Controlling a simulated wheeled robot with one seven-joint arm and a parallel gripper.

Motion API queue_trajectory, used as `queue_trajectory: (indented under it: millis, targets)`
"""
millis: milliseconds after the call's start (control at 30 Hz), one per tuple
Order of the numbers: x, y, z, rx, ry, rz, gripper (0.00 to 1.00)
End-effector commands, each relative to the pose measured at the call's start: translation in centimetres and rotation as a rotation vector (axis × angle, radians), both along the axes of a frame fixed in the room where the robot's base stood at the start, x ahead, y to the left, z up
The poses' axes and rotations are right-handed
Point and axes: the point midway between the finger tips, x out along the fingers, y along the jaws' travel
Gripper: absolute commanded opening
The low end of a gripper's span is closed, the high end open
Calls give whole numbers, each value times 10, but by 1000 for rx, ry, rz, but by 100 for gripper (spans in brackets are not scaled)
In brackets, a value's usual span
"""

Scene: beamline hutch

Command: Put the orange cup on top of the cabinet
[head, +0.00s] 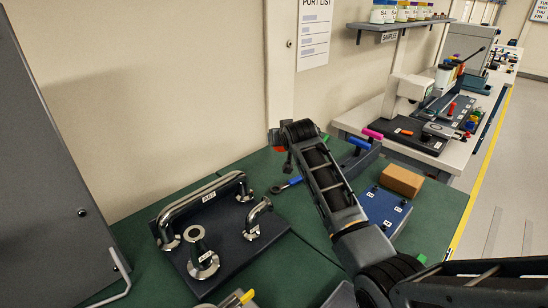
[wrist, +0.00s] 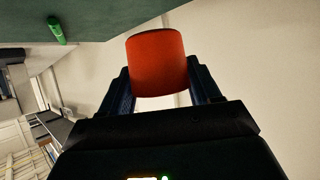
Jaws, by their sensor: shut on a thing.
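The orange cup (wrist: 158,62) sits between the two dark fingers of my gripper (wrist: 160,84) in the wrist view, and the gripper is shut on it. In the head view my gripper (head: 279,138) is near the back wall, above the green bench, and mostly hidden by my own arm. Only a small orange-red bit of the cup (head: 279,149) shows there. A grey panel with a dark knob and a bar handle, which looks like the cabinet (head: 45,170), stands at the left edge of the head view. Its top is out of view.
A dark board with metal pipe fittings (head: 225,262) lies on the green bench (head: 305,270). A blue block (head: 381,212) and a cardboard-brown box (head: 402,181) are to the right. A shelf of jars (head: 395,25) hangs on the wall. A white bench with equipment (head: 352,125) stands behind.

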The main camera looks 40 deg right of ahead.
Motion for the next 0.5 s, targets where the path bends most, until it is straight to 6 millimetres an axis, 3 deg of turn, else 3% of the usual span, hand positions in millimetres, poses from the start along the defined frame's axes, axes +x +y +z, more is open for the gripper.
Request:
queue_trajectory:
  millis: [200, 500]
  targets:
    - [23, 30, -27, 0, -1, 2, 33]
    - [29, 37, -39, 0, 0, -1, 33]
